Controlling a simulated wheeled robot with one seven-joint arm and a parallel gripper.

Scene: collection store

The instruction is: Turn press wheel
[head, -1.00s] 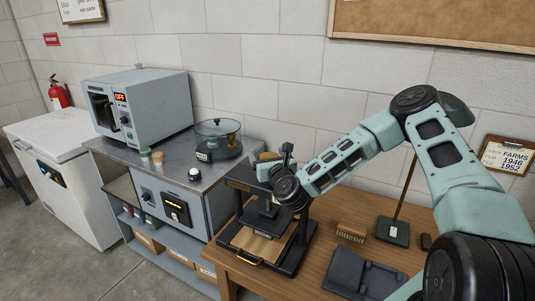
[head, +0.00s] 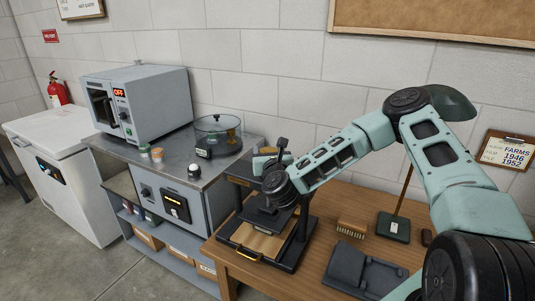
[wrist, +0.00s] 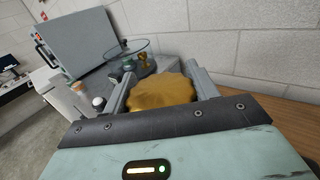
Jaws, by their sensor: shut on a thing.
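The press (head: 304,228) is a dark frame on the wooden table, with a flat board and a brass-coloured front handle at its base. The press wheel (wrist: 162,92) is a tan, scalloped-edged disc that fills the middle of the wrist view. My gripper (wrist: 164,94) has a grey finger on each side of the wheel and is shut on it. In the head view my gripper (head: 270,160) is at the top of the press, and my wrist hides much of the wheel and the press top.
A brush (head: 351,228), a dark tray-like stand (head: 362,272) and a lamp base (head: 393,227) lie right of the press. A metal bench (head: 165,172) with a grey oven (head: 140,103) and a glass-covered round device (head: 217,137) stands to the left.

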